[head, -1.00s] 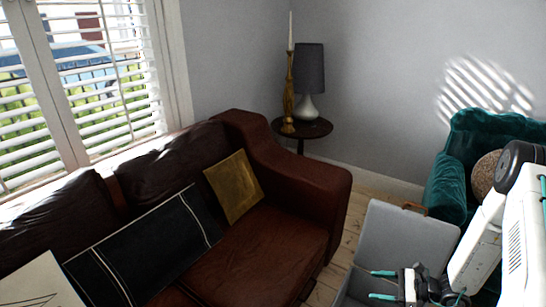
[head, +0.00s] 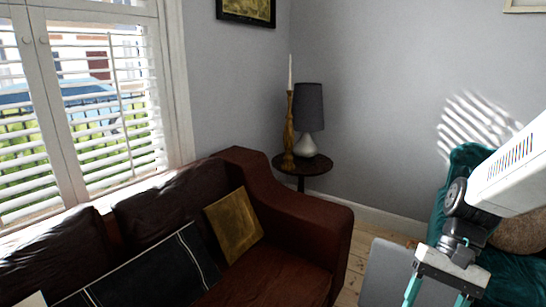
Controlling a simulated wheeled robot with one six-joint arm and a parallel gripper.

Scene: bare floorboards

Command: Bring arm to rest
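My arm comes in from the right edge in the head view, with its white link slanting down to a dark wrist joint. My gripper (head: 438,296) hangs below that joint and points down, with its two teal fingers spread apart. The lower ends of the fingers run close to the bottom edge of the picture. I see nothing held between them. A grey panel (head: 385,272) shows behind and to the left of the gripper; I cannot tell whether they touch.
A brown leather sofa (head: 300,222) with a gold cushion (head: 233,224) and a black cushion fills the lower left. A round side table (head: 318,166) holds a lamp (head: 309,108) and a candlestick (head: 288,130). A teal armchair (head: 465,160) stands behind my arm.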

